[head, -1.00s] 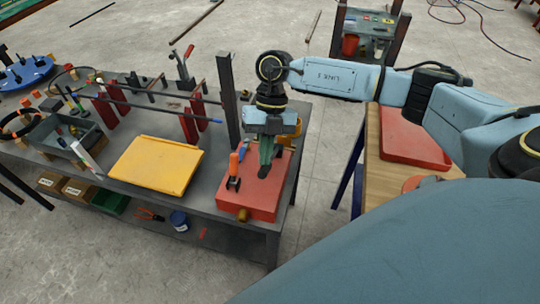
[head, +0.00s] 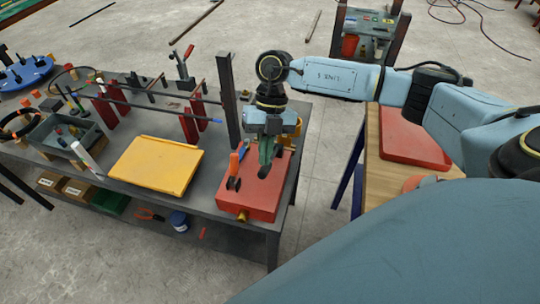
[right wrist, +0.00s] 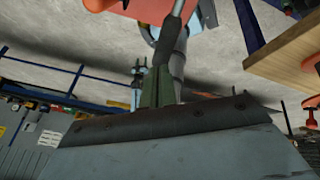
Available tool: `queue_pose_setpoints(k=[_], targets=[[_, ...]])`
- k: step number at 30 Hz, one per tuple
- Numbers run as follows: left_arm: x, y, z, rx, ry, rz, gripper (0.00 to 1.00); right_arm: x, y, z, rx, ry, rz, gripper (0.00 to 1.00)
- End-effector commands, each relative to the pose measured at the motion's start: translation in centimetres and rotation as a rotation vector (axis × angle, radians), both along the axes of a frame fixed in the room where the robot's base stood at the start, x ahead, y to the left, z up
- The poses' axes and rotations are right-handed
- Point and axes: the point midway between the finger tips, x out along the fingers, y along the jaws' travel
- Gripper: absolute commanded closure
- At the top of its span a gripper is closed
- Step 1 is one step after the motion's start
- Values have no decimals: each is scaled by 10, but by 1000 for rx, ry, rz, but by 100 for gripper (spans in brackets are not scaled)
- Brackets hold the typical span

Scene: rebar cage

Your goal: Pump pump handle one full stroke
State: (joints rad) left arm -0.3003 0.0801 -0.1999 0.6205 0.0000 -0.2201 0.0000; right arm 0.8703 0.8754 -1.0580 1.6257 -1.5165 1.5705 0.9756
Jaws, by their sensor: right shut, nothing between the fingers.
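The pump stands on a red base (head: 250,205) at the right front corner of the grey workbench. An upright orange part (head: 234,163) stands at the base's left side. My right gripper (head: 265,163) is shut, pointing down over the base, to the right of the orange part. In the right wrist view my shut greenish fingers (right wrist: 156,88) lie close beside a metal rod with a dark grip (right wrist: 167,45), which looks like the pump handle. Nothing is between the fingers. Whether they touch the grip cannot be told. My left gripper is not in view.
A yellow tray (head: 155,165) lies left of the pump. A dark upright post (head: 228,100) stands just behind it. Red supports (head: 188,125) carry long bars. A wooden table with a red mat (head: 410,140) is to the right, across a floor gap.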

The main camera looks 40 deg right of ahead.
Motion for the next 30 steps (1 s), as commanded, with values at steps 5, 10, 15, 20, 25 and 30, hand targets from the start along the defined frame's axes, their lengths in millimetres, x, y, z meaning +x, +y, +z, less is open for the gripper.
queue_pose_setpoints(k=[5,10,15,20,25,30], targets=[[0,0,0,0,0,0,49,0,0,0,0,0,0,100],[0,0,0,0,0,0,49,0,0,0,0,0,0,100],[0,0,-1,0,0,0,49,-1,1,-3,0,1,0,100],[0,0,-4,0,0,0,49,-4,4,-11,0,1,0,100],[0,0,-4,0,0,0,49,-4,5,-13,0,0,0,100],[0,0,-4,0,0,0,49,-4,5,-13,0,0,0,100]])
